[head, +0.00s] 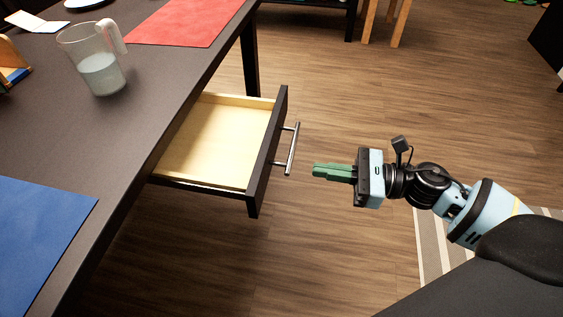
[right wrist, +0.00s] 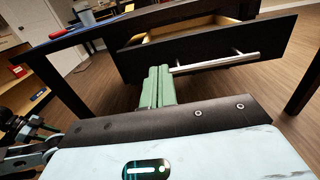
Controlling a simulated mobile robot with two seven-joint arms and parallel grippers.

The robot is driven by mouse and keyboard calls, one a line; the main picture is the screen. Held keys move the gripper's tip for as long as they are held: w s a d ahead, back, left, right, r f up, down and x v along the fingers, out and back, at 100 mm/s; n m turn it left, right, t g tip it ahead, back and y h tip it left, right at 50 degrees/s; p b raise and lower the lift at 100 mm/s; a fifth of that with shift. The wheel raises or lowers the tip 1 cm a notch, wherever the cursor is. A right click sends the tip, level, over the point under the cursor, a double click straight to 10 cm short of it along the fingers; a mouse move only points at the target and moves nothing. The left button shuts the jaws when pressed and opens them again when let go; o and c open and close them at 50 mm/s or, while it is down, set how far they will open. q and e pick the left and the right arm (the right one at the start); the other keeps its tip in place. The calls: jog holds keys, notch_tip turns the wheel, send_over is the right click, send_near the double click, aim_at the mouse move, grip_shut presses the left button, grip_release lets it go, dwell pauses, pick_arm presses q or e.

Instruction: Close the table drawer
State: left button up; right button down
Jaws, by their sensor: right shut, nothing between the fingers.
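The table drawer (head: 222,139) stands pulled out from the side of the dark table (head: 135,125), with its pale wooden inside empty. Its dark front carries a metal bar handle (head: 292,149). My right gripper (head: 316,170) is shut and empty, with its green fingers pointing at the drawer front, a little short of the handle in the head view. In the right wrist view the green fingers (right wrist: 158,72) show below and left of the handle (right wrist: 215,63), in front of the drawer front (right wrist: 210,48).
On the table are a clear jug (head: 97,62) of pale liquid, a red mat (head: 188,20) and a blue mat (head: 38,238). A table leg (head: 250,58) stands beyond the drawer. The wooden floor around the drawer front is clear. A striped rug (head: 432,250) lies under my right arm.

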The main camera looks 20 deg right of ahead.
aim_at(266, 161)
jog(key=x, duration=0.9)
pick_arm(q)
jog(key=shift+w+d+r, duration=0.1)
jog(key=shift+w+r, duration=0.05)
jog(key=shift+w, duration=0.2)
pick_arm(e)
jog(key=shift+w+a, duration=0.3)
jog(key=shift+a, duration=0.15)
jog(key=x, duration=1.7)
jog(key=shift+w+a+f+p, duration=0.1)
jog(key=shift+w+a+p, duration=0.1)
jog(key=shift+a+p, duration=0.1)
jog(key=shift+w+a, duration=0.25)
jog(key=shift+a, duration=0.05)
